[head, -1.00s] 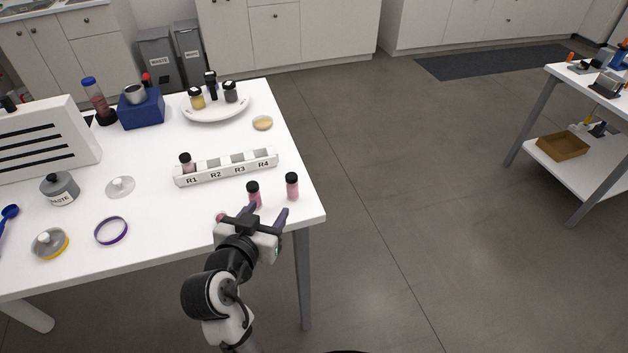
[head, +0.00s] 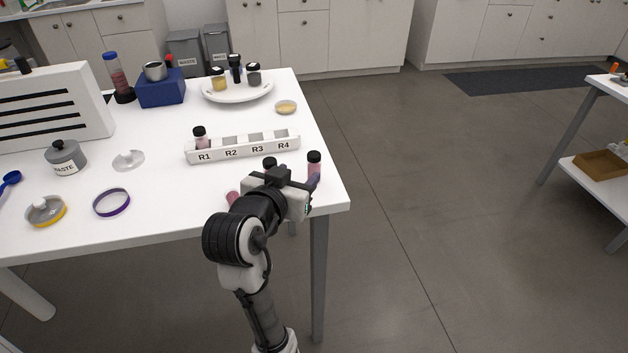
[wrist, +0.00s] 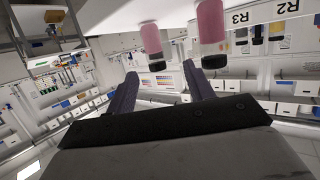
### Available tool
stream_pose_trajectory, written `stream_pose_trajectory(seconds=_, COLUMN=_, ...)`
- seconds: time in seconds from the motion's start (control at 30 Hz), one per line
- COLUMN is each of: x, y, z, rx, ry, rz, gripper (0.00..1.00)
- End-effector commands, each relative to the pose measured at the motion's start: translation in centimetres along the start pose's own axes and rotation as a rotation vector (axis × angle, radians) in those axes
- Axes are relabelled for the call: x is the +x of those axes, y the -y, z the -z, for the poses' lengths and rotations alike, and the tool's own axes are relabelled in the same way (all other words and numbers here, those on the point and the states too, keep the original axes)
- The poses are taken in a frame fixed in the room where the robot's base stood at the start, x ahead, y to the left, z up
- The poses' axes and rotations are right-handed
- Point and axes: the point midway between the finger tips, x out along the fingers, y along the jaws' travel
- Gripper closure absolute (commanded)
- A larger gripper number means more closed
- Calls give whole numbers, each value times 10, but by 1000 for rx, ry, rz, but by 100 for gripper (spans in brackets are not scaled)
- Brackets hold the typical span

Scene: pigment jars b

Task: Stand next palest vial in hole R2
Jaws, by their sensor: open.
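The white rack (head: 243,150) with holes R1 to R4 stands mid-table. A pink vial with a black cap (head: 200,138) stands in R1; R2, R3 and R4 look empty. Near the front right, one pink vial (head: 314,163) stands upright, and another vial's black cap (head: 270,163) shows behind my gripper (head: 286,181). A third pink piece (head: 233,198) is partly hidden at its left. My gripper is open and empty. In the upside-down wrist view, a pink vial (wrist: 152,40) lies beyond the finger gap, with another (wrist: 210,28) to the right; neither is gripped.
A white plate (head: 238,92) with several dark-capped jars and a tan dish (head: 286,107) are behind the rack. A waste jar (head: 65,158), a clear lid (head: 128,160) and a purple ring (head: 111,203) are left. The table's right edge is close to the vials.

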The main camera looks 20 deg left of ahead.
Motion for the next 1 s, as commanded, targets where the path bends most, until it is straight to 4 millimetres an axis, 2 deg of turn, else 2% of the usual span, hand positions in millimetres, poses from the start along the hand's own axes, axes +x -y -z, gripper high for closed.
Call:
stream_pose_trajectory(seconds=0.1, x=18, y=-1, z=1, rx=-2, ry=2, rz=-3, gripper=47)
stream_pose_trajectory(seconds=0.37, x=38, y=-4, z=4, rx=0, ry=1, rz=-4, gripper=47)
stream_pose_trajectory(seconds=0.63, x=75, y=-8, z=6, rx=-1, ry=3, rz=-3, gripper=47)
stream_pose_trajectory(seconds=0.93, x=81, y=-8, z=5, rx=1, ry=0, rz=0, gripper=47)
stream_pose_trajectory(seconds=1.0, x=80, y=-8, z=5, rx=1, ry=0, rz=0, gripper=57)
